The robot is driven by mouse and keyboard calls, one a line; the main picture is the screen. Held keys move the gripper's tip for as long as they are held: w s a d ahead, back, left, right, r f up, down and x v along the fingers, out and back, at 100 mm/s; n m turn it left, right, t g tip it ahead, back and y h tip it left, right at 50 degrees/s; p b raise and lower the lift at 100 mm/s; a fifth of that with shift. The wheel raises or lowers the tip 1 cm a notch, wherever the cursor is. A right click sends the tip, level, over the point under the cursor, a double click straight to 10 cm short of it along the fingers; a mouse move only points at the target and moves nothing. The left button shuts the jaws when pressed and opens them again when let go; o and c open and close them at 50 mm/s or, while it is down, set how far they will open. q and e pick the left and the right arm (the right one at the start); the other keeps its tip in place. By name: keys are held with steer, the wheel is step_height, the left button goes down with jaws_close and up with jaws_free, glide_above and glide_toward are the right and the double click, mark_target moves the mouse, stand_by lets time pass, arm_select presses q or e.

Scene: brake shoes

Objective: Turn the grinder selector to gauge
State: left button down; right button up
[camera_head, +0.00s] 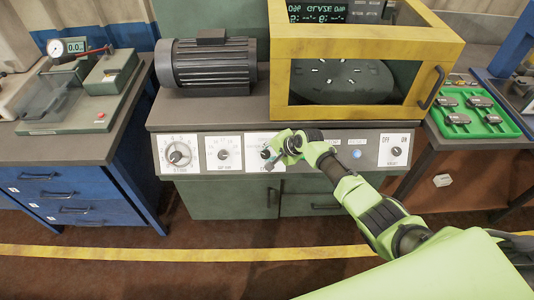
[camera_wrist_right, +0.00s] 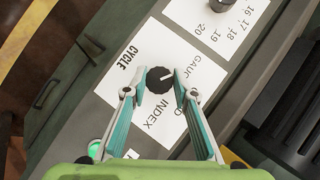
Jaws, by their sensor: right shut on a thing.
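The selector is a round black knob (camera_wrist_right: 160,79) with a white mark, on a white plate (camera_wrist_right: 158,125) printed CYCLE, INDEX and part of GAUGE. The mark points to the side where the partly hidden GAUGE lettering is. My right gripper (camera_wrist_right: 157,88) has its fingers on both sides of the knob, shut on it. In the head view, my right gripper (camera_head: 278,150) is at the third plate from the left on the grinder panel (camera_head: 240,170) and hides most of the knob there. My left gripper is not in view.
Other knobs (camera_head: 179,154) (camera_head: 223,154) sit left of my gripper. A blue button (camera_head: 357,154) and an OFF/ON knob (camera_head: 396,151) are to the right. The yellow-framed enclosure (camera_head: 365,50) and grey motor (camera_head: 208,62) stand above the panel. The floor in front is clear.

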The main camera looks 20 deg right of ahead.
steer(key=shift+s+f, duration=0.15)
steer(key=shift+f, duration=0.05)
steer(key=o, duration=1.1)
steer(key=shift+r, duration=0.1)
steer(key=v, duration=1.2)
